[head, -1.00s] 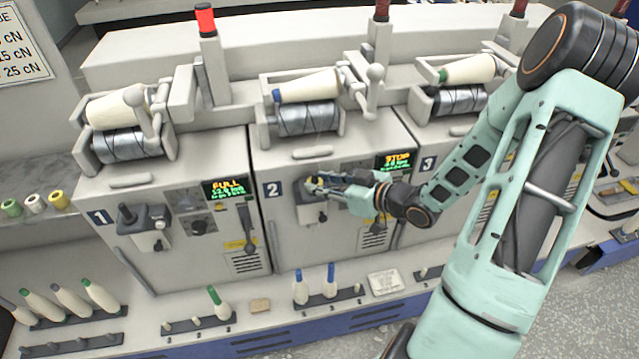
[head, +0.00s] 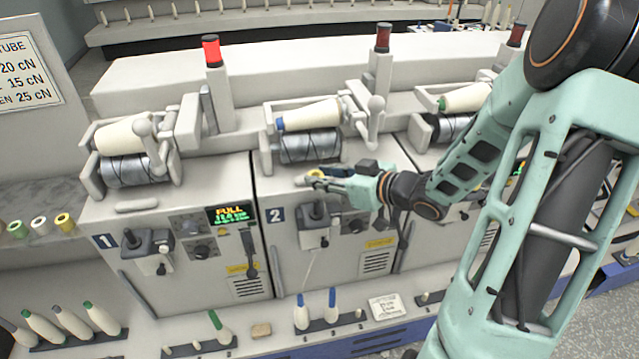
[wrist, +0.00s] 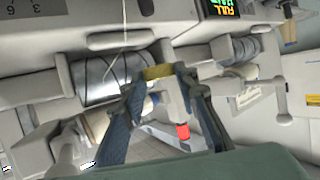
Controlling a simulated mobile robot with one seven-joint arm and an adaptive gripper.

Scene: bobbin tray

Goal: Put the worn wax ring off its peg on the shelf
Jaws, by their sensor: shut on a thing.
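My gripper (head: 318,179) is in front of the upper part of unit 2, above the peg (head: 318,211) on that unit's front. In the wrist view, its two dark fingers (wrist: 158,78) are shut on a yellow wax ring (wrist: 157,71), held at the fingertips. In the head view the ring (head: 315,173) shows as a small yellow patch, partly hidden by the fingers. It is clear of the peg. A grey shelf (head: 50,252) at the far left carries small green, white and yellow rings (head: 64,220).
Cream bobbins on grey drums top the units, such as the unit 2 bobbin (head: 309,115). Unit 1's screen (head: 231,214) reads FULL below a red lamp (head: 211,50).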

